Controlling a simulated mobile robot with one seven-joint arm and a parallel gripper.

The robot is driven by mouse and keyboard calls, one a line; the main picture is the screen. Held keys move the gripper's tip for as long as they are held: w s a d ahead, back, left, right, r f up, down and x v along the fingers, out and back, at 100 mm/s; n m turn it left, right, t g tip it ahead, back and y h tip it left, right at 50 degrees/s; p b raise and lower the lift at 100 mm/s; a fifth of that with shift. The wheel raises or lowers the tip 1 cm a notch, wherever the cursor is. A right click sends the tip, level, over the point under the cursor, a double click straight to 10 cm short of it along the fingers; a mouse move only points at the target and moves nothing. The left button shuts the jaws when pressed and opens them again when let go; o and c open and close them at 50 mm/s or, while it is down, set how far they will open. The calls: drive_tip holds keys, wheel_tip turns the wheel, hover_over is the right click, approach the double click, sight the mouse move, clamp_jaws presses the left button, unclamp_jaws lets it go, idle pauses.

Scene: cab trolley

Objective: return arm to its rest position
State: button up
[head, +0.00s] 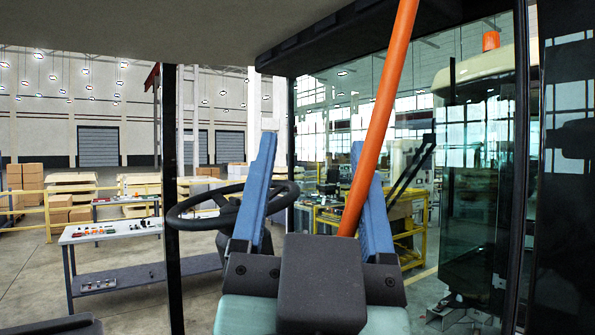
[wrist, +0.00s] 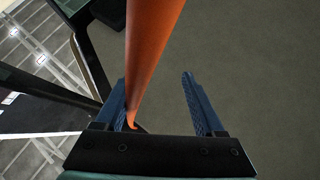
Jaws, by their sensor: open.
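My gripper (head: 311,146) is open in the middle of the head view, its two blue fingers pointing up and spread apart. An orange pole (head: 385,100) slants down from the top of the head view into the gap between the fingers, nearer the right one, and its lower end is hidden behind my gripper. In the wrist view, my gripper (wrist: 157,80) is also open. There the orange pole (wrist: 150,50) runs down beside the left finger and narrows to a curved end near the palm. I cannot tell whether it touches that finger.
A black steering wheel (head: 232,205) is just left of my gripper, partly behind the left finger. A dark cab post (head: 171,200) stands farther left, and the glazed cab side (head: 470,190) is at right. Outside is a workbench (head: 110,231) with small parts.

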drive_tip(key=s+n+y, duration=0.1)
drive_tip(key=s+a+r+n+t, duration=0.1)
drive_tip(key=shift+s+r+y, duration=0.1)
drive_tip(key=shift+s+y, duration=0.25)
drive_tip(key=shift+y, duration=0.05)
drive_tip(key=shift+a, duration=0.1)
wheel_tip(320, 180, down, 10)
drive_tip(key=b, duration=0.9)
drive_tip(key=shift+b, duration=0.3)
drive_tip(key=shift+r, duration=0.1)
